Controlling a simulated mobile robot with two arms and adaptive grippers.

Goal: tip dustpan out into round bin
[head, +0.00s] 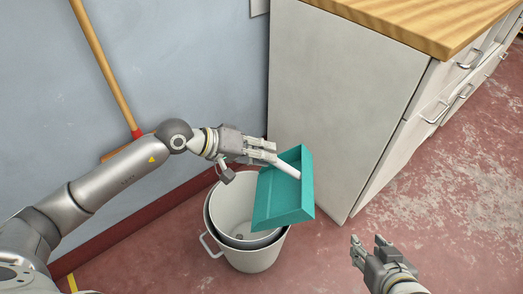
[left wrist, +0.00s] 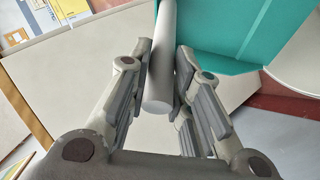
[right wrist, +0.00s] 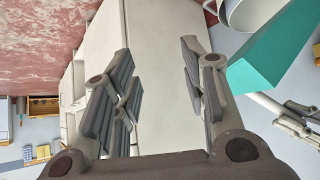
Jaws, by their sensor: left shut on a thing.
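The teal dustpan (head: 284,192) with a white handle (head: 287,169) is tilted over the right part of the round bin (head: 252,259). My left gripper (head: 274,153) is shut on the handle, which shows between its fingers in the left wrist view (left wrist: 161,75). The bin is pale, with a side handle and a grey inner rim. A small dark spot (head: 239,237) shows at its bottom; I cannot tell what it is. No debris is visible on the pan. My right gripper (head: 368,242) is open and empty, right of the bin. The pan's corner shows in the right wrist view (right wrist: 268,58).
A white cabinet (head: 335,105) with a wooden top (head: 420,18) stands right behind the bin. A broom (head: 103,65) leans on the blue wall (head: 195,55) at the left. The red floor (head: 445,190) is clear at the right.

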